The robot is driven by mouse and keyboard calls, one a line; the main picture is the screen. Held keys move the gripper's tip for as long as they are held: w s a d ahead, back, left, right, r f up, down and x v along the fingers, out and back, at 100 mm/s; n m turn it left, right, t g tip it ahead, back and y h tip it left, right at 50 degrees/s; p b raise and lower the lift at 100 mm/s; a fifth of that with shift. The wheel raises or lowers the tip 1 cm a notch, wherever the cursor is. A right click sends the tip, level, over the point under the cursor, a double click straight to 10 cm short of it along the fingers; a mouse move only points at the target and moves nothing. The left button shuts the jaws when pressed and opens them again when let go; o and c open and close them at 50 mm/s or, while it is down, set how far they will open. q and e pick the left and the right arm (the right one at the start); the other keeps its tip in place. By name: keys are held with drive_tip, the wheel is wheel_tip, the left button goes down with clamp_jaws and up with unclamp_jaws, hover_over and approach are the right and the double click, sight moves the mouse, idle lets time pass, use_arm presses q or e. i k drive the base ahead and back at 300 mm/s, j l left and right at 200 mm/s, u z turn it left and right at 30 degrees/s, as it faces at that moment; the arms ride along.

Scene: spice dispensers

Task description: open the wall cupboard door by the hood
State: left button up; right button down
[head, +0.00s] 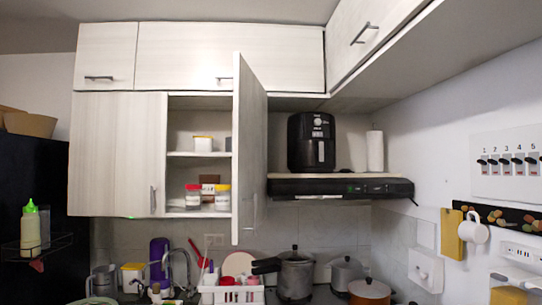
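The wall cupboard door (250,150) beside the hood stands swung open, its panel sticking out towards me. Its edge faces me and a handle shows low on the panel, seen at an angle. The black hood (340,190) is to the right of the open door. Inside the cupboard are a shelf (188,154) and several small jars, among them a red-lidded jar (193,197) and a yellow-lidded jar (222,199). The door hides the right part of the interior. Neither of my grippers is in the head view.
The left cupboard door (115,155) is closed. A black air fryer (311,142) and a paper roll (375,152) stand above the hood. Pots (296,275) and a white dish rack (232,295) crowd the counter below. A switch panel (507,165) is on the right wall.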

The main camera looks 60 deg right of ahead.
sight(250, 121)
drive_tip(key=z, duration=1.35)
